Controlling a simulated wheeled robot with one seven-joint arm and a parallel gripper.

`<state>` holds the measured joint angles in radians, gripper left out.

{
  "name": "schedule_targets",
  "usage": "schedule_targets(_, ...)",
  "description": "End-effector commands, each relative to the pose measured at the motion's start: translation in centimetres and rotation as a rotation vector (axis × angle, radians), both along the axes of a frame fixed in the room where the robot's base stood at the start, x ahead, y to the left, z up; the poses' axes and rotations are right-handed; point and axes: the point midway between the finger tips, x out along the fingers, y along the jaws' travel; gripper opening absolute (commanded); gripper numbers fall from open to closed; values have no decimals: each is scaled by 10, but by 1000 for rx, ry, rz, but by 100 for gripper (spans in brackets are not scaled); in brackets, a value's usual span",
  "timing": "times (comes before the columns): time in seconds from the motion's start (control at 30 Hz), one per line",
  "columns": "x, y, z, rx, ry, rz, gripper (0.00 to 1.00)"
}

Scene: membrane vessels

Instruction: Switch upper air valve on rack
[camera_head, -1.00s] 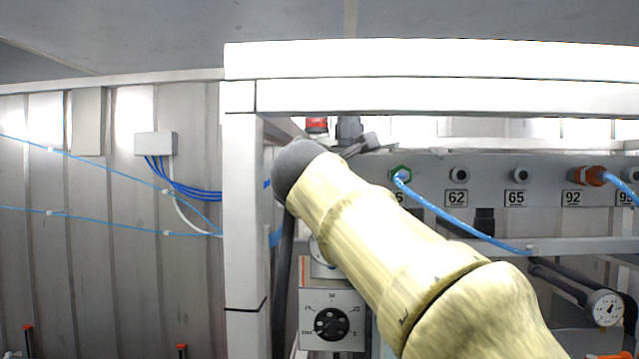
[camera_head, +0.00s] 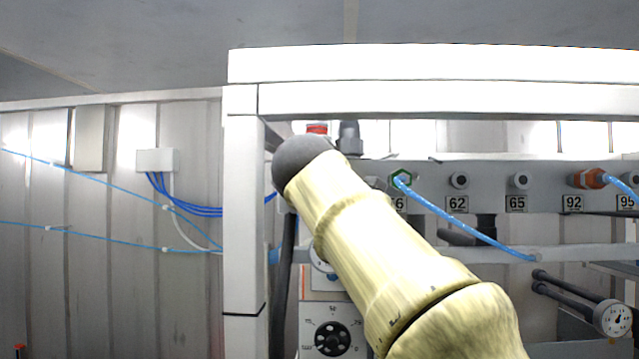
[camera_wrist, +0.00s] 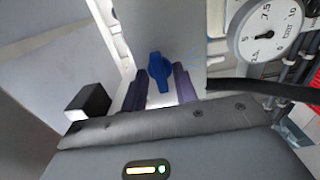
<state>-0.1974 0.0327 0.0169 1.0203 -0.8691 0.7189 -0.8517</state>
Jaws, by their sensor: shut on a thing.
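A blue valve handle (camera_wrist: 159,72) shows in the wrist view, near the middle, close to a white rack post. My gripper (camera_wrist: 159,84) is there too, its two dark purple fingers on either side of the handle, shut on it. The handle's lower part and its mount are partly hidden by the fingers and the gripper body. In the head view my arm covers that part of the rack (camera_head: 243,200), and neither the gripper nor the blue handle can be made out.
A round gauge (camera_wrist: 265,35) and a black hose (camera_wrist: 265,90) are right of the gripper. In the head view, a panel with numbered ports (camera_head: 487,181) and a blue tube (camera_head: 465,226) lies right of my arm. A dial (camera_head: 332,338) sits below. A wall box (camera_head: 157,160) is at left.

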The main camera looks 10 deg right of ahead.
Motion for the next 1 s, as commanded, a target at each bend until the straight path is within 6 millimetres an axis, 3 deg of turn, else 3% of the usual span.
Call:
schedule_targets(0.47, 2, 0, -5, 25, 7, -3, 6)
schedule_targets(0.5, 2, 0, -5, 25, 7, -4, 33)
schedule_targets(1.0, -2, -1, -2, 22, -2, -4, 34)
